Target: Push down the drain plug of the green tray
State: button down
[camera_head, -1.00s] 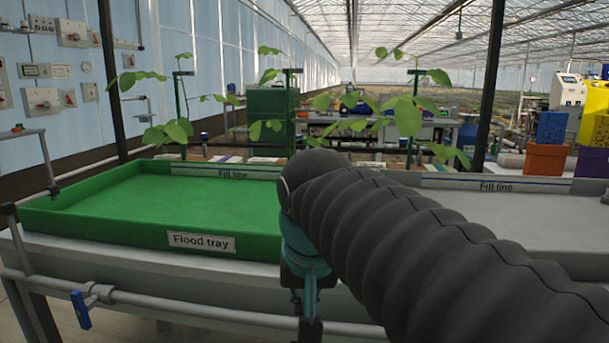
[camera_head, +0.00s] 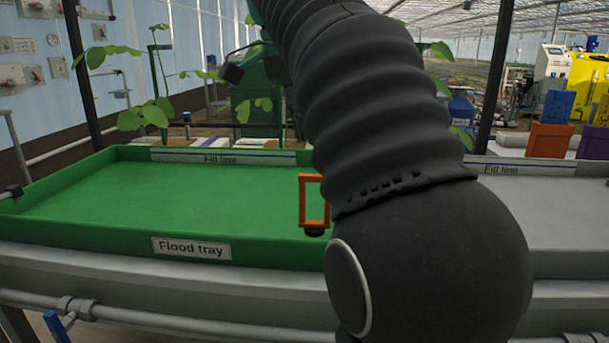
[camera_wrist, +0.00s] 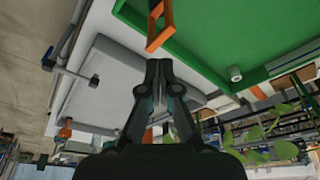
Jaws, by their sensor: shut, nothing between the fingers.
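The green flood tray (camera_head: 200,200) lies on the bench, left of my arm in the head view. It also fills the upper right of the wrist view (camera_wrist: 225,30). The drain plug (camera_head: 314,205) has an orange frame-shaped handle on a black base and stands upright in the tray's front right part. Its handle also shows at the top of the wrist view (camera_wrist: 160,25). My gripper (camera_wrist: 158,65) is shut and empty, its tips apart from the handle in that picture. I cannot make out its fingers in the head view, where my arm covers the tray's right end.
A grey tray (camera_head: 555,215) sits right of the green one. A pale round fitting (camera_wrist: 236,74) is in a corner of the green tray. Leafy plants (camera_head: 150,115) stand behind the bench. A pipe with a blue valve handle (camera_head: 55,325) runs along the front.

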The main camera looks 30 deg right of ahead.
aim_at(312, 176)
jog(key=shift+d+f, duration=0.15)
jog(key=shift+b+x, duration=0.6)
jog(key=shift+x, duration=2.8)
